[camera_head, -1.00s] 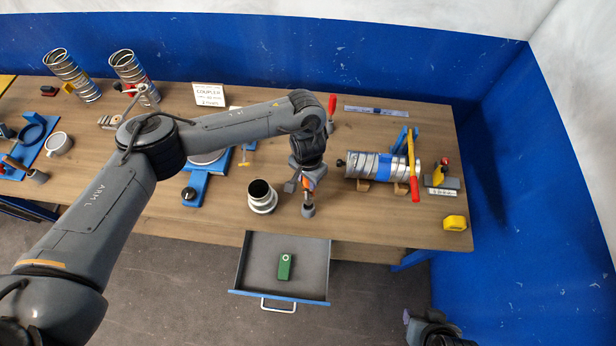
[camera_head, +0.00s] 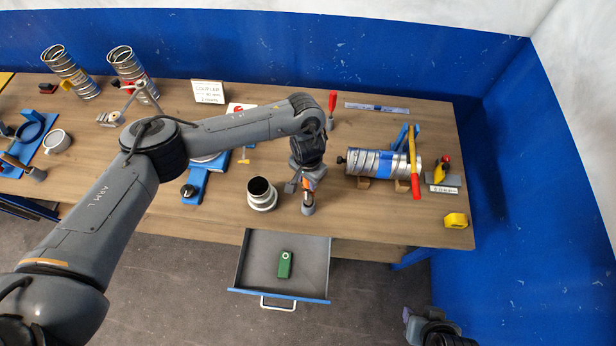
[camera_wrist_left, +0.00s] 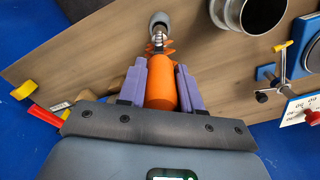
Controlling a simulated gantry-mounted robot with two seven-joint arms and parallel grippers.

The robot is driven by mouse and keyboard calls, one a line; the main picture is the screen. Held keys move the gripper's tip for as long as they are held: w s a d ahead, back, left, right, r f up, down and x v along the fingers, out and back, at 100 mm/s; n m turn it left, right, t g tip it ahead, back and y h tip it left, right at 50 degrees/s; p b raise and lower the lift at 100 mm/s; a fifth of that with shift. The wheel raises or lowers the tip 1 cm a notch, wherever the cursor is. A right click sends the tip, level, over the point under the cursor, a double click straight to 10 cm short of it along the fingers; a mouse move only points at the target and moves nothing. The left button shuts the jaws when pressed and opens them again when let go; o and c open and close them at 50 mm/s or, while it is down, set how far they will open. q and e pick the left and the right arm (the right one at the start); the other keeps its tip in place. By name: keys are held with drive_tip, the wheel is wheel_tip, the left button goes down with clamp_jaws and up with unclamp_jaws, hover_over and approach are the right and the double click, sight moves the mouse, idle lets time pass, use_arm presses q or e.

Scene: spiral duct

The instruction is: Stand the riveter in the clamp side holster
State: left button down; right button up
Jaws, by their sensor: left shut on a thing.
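The riveter, an orange-handled tool with a metal nose (camera_wrist_left: 160,92), is held in my left gripper (camera_wrist_left: 160,80), whose purple fingers are shut on its handle. In the head view my left gripper (camera_head: 307,184) points down over the front of the bench, right of a metal duct collar. A grey round cup (camera_head: 308,209) is at the riveter's lower end, and also shows in the left wrist view (camera_wrist_left: 159,20). I cannot tell how deep the nose sits in it. Part of my right arm (camera_head: 430,328) shows at the bottom edge; its fingers are unclear.
The metal collar (camera_head: 261,195) stands close left of the left gripper. A spiral duct (camera_head: 375,164) lies on supports to the right, with a red-handled tool (camera_head: 414,175) across it. An open drawer (camera_head: 305,262) with a green object juts out in front. A yellow block (camera_head: 456,220) is at the right.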

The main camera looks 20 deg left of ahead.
use_arm(q)
drive_tip(key=shift+f+b, duration=0.6)
drive_tip(key=shift+f, duration=0.75)
drive_tip(key=shift+f+b, duration=0.4)
drive_tip(key=shift+f, duration=0.55)
drive_tip(key=c, duration=0.8)
unclamp_jaws()
drive_tip(key=shift+c, duration=0.2)
drive_tip(key=shift+o, duration=0.8)
drive_tip(key=shift+r, duration=0.4)
wheel_tip(320, 180, up, 10)
drive_tip(key=shift+p, duration=0.45)
